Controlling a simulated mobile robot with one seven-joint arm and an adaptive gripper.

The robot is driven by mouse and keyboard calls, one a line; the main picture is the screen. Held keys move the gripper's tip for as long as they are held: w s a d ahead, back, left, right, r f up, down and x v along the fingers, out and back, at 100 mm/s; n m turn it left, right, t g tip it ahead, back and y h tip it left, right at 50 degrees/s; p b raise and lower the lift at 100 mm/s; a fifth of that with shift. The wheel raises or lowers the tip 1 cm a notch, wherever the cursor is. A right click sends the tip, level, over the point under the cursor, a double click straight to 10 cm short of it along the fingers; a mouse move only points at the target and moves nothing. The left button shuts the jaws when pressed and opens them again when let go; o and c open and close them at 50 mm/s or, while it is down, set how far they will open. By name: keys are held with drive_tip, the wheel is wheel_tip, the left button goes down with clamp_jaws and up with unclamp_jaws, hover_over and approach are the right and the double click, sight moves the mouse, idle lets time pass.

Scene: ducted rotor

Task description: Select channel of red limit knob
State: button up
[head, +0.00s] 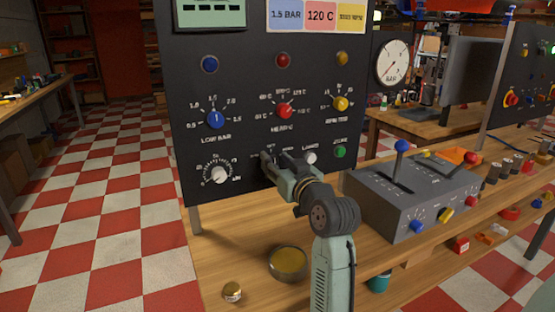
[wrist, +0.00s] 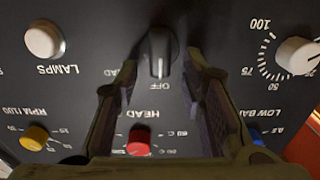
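The red knob (head: 284,110) sits mid-panel between the blue knob (head: 215,118) and the yellow knob (head: 340,103). The wrist view shows the panel upside down, with the red knob (wrist: 138,143) low in the picture. Its pointer setting is too small to read. A black selector knob (wrist: 159,52) with an OFF mark sits above it there. My gripper (head: 277,157) is at the panel below the red knob. In the wrist view my gripper (wrist: 160,82) is open, its fingers on either side of the black knob. I cannot tell whether they touch it. The arm hides the black knob in the head view.
A white dial knob (head: 220,174) is to the left; a white LAMPS button (head: 310,157) and green button (head: 340,152) are to the right. A grey lever box (head: 410,195) stands right of my arm. A round dish (head: 288,262) and small jar (head: 232,291) sit on the bench.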

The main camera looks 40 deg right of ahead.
drive_tip(key=shift+c, duration=0.2)
clamp_jaws()
idle(0.3)
